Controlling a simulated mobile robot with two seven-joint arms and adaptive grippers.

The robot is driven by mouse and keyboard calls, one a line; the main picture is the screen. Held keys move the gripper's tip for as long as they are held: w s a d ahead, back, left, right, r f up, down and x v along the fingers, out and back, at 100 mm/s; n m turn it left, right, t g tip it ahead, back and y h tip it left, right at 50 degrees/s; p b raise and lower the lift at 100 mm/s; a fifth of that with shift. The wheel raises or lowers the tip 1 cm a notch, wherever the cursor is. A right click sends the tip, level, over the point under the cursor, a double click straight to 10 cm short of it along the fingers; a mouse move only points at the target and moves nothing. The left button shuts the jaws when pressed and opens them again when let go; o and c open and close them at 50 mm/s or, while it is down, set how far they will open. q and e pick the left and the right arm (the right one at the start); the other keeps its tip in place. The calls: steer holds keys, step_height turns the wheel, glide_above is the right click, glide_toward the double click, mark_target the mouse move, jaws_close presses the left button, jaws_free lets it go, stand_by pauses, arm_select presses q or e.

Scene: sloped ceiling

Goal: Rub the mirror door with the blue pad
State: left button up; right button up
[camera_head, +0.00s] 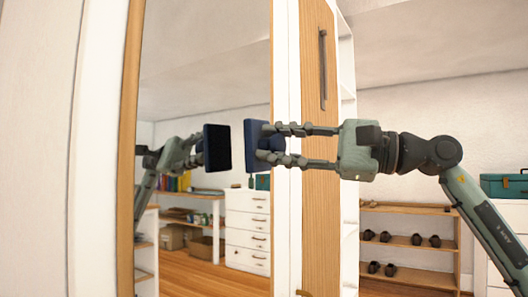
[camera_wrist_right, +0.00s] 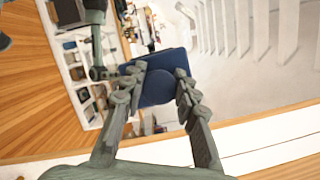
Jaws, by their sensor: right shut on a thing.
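The mirror door (camera_head: 200,75) is a tall mirror in a wooden frame on the left of the head view. My right gripper (camera_head: 266,143) comes in from the right and is shut on the dark blue pad (camera_head: 249,140), held upright in front of the glass. The pad's dark reflection shows in the mirror to its left, with a gap between the two, so the pad looks apart from the glass. In the right wrist view, the blue pad (camera_wrist_right: 165,85) sits between both fingers of the right gripper (camera_wrist_right: 160,70). My left gripper is not in view.
A wooden door panel with a long handle (camera_head: 322,70) stands right of the mirror, close behind my right gripper. A low shoe rack (camera_head: 410,245) and a teal case (camera_head: 505,185) are farther back right. Drawers and shelves show as reflections.

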steer(key=shift+s+d, duration=0.55)
steer(key=shift+d, duration=0.15)
steer(key=shift+b+v, duration=0.7)
steer(key=shift+v, duration=0.3)
steer(key=shift+s+d+r, duration=0.15)
steer(key=shift+s+d, duration=0.15)
steer(key=shift+s, duration=0.25)
